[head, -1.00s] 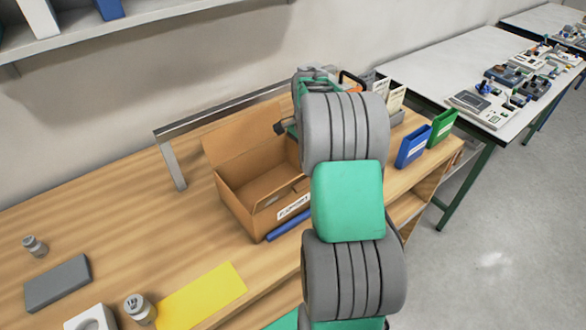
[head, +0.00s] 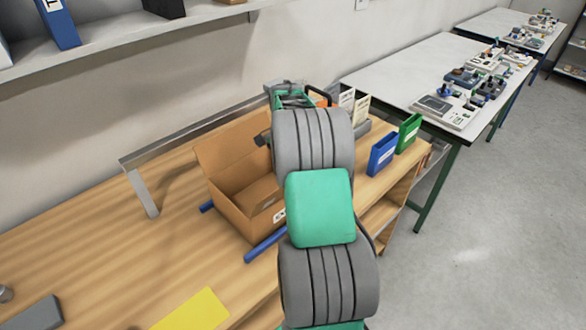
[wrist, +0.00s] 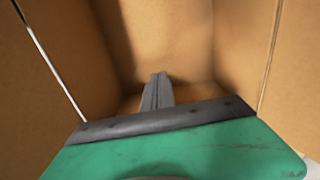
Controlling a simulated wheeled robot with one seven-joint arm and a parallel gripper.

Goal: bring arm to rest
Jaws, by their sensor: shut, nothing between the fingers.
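My arm reaches out over the wooden table (head: 90,245), its links grey and green. In the head view its far end is beside and partly above an open cardboard box (head: 226,205), and the arm hides part of the box and the gripper's fingers. In the wrist view my gripper (wrist: 158,78) shows as grey fingers held together, with nothing between them. It points down into the box, whose brown walls (wrist: 60,40) surround it. I cannot tell how far the fingertips are from the box floor.
A blue bar (head: 265,245) lies along the box's front. Blue (head: 382,154) and green (head: 408,133) holders stand right of the arm. A metal rail (head: 190,135) runs behind the box. A yellow sheet (head: 195,311) lies front left. A white table (head: 400,70) with devices stands beyond.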

